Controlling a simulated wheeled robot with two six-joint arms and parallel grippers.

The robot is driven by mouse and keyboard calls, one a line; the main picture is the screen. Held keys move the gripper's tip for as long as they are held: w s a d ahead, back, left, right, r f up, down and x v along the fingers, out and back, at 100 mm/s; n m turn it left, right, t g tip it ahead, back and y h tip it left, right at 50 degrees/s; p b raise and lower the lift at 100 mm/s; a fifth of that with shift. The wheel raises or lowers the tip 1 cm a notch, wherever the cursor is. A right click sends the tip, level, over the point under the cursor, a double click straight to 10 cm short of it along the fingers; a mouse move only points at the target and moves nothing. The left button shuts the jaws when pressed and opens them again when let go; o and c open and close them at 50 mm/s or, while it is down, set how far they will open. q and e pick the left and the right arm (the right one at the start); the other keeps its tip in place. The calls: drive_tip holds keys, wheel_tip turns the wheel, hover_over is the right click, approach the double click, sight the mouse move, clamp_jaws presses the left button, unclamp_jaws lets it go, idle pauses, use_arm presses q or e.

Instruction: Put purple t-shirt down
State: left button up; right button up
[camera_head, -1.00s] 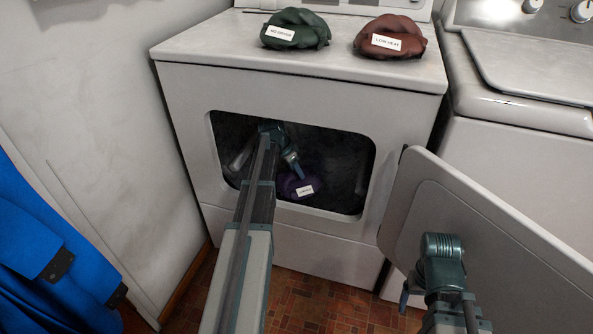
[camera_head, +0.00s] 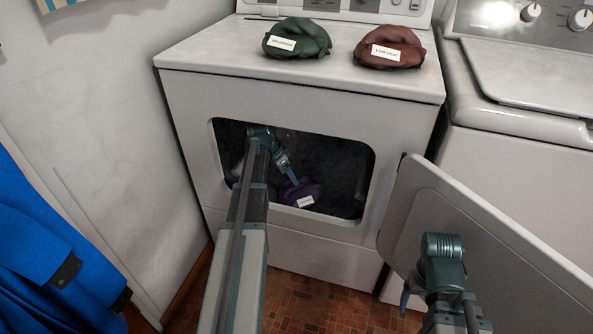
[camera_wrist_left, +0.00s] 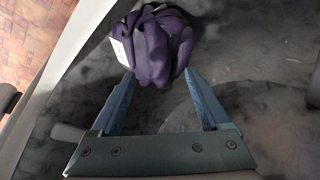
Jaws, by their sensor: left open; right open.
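The purple t-shirt (camera_head: 302,189) is a bunched bundle with a white label, inside the dryer's dark drum just behind the front opening. My left arm reaches in through the opening. My left gripper (camera_head: 292,178) is at the shirt's upper left side. In the left wrist view, the shirt (camera_wrist_left: 158,45) lies at and beyond the tips of my left gripper (camera_wrist_left: 157,76); the fingers are spread apart with the shirt's near edge between the tips. My right gripper (camera_head: 404,300) is open, low in front of the dryer door, partly hidden by its own wrist.
The dryer door (camera_head: 470,215) stands open at the right, close to my right arm. A green bundle (camera_head: 310,30) and a reddish-brown bundle (camera_head: 405,38), both labelled, lie on the dryer top (camera_head: 220,50). Blue cloth (camera_head: 45,260) hangs at left. A washer (camera_head: 510,180) stands at right.

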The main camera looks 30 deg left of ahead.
use_arm(q)
drive_tip(key=s+a, duration=0.3)
drive_tip(key=s, duration=0.5)
drive_tip(key=shift+a, duration=0.15)
drive_tip(key=shift+g, duration=0.8)
drive_tip(key=d, duration=0.9)
drive_tip(key=d+f, duration=0.1)
drive_tip(key=d, duration=0.4)
drive_tip(key=shift+d, duration=0.35)
drive_tip(key=s+d+g+y, duration=0.1)
drive_tip(key=s+d, duration=0.4)
drive_tip(key=d, duration=0.4)
drive_tip(key=s+d+g+y, duration=0.1)
drive_tip(key=s+d, duration=0.4)
drive_tip(key=d, duration=0.4)
drive_tip(key=s+d+y, duration=0.1)
drive_tip(key=s+d, duration=0.3)
drive_tip(key=d, duration=0.6)
drive_tip(key=shift+s+f+n+g, duration=0.3)
drive_tip(key=shift+s+g, duration=0.1)
